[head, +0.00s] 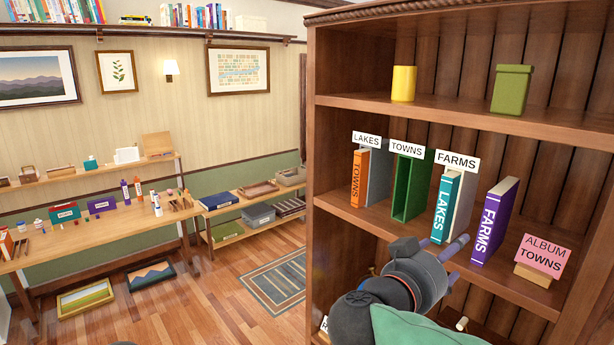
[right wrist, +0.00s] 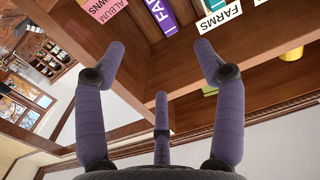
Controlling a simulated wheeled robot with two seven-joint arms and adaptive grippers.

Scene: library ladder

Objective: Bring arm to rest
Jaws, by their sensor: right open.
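My right gripper (right wrist: 160,70) is open and empty in the right wrist view, its purple fingers spread apart. In the head view it is at the lower right (head: 456,248), in front of the shelf that holds the albums. A purple FARMS album (head: 494,222) stands just right of the fingers. A teal LAKES album (head: 446,207) is behind and left of them, its lower part partly hidden. A pink ALBUM TOWNS card (head: 547,249) stands at the right. My left gripper is out of view.
The wooden bookcase (head: 458,116) fills the right side, with a yellow cup (head: 403,83) and a green box (head: 512,89) on its upper shelf. A work table (head: 90,233) with bottles and small items stands at the left. The floor between (head: 195,301) has a rug (head: 275,283).

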